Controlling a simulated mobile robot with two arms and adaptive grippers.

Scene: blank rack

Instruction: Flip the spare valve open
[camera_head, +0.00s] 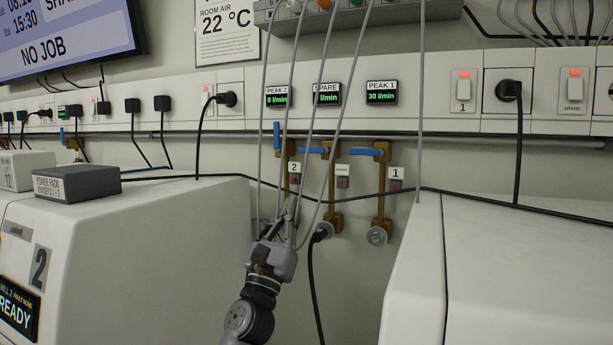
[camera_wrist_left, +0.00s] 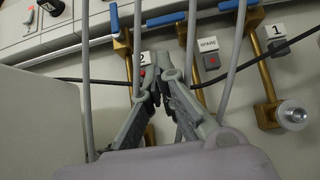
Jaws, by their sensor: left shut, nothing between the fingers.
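The spare valve is a brass pipe (camera_head: 329,190) with a blue lever (camera_head: 312,150) lying level, pointing left. Its lever (camera_wrist_left: 165,19) and SPARE label (camera_wrist_left: 208,44) show in the left wrist view. Valve 2, to its left, has an upright blue lever (camera_head: 276,137). Valve 1, to its right, has a level blue lever (camera_head: 365,152). My left gripper (camera_head: 290,208) is shut and empty, below the levers and in front of the lower pipes, apart from the spare lever in the picture. Its fingers (camera_wrist_left: 158,70) also show in the left wrist view. My right gripper is out of view.
Grey hanging cables (camera_head: 341,110) cross in front of the valves. A black cable (camera_head: 380,192) runs across the pipes. White cabinets stand at left (camera_head: 150,240) and right (camera_head: 480,270), with a gap between. The PEAK 1 display (camera_head: 381,92) reads 30 l/min.

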